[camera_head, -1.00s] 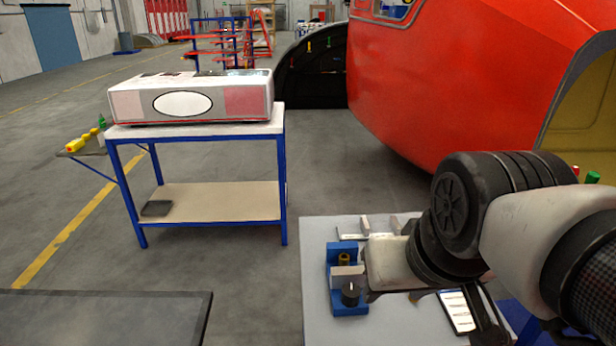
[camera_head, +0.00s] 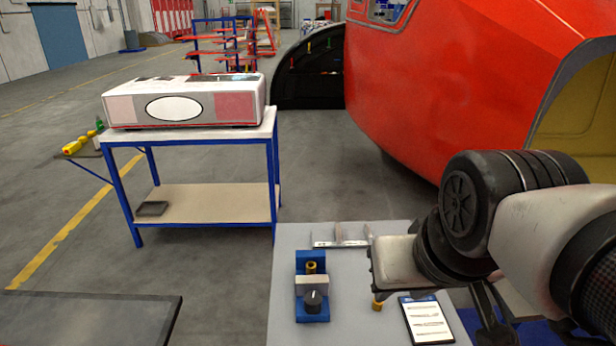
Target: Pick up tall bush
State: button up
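Two small brass-coloured bushes show on the grey worktable (camera_head: 286,250). One bush (camera_head: 311,267) stands in the blue fixture (camera_head: 311,258) at the left of the tabletop. The other bush (camera_head: 377,301) stands on the bare top, right of the fixture, close below the pale end of my wrist in the picture. Which of them is the taller is hard to tell. My arm reaches in from the right over the table. My gripper (camera_head: 487,315) shows only as dark parts hanging below the wrist at the lower right. Its fingertips are not clearly visible.
A tablet or sheet (camera_head: 426,319) lies at the table's front right. A pale bracket (camera_head: 341,241) sits at its back edge. A blue-framed bench (camera_head: 195,138) with a white train model (camera_head: 185,102) stands left. A large red nosecone (camera_head: 430,90) stands behind.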

aim_at(311, 270)
jog(key=l, duration=0.75)
jog(key=k+l, duration=0.15)
jog(key=l, duration=1.4)
jog(key=l+u, duration=0.4)
jog(key=k+l+u, duration=0.15)
jog(key=u, duration=0.3)
jog(key=l+u, duration=0.1)
jog(key=u, duration=0.55)
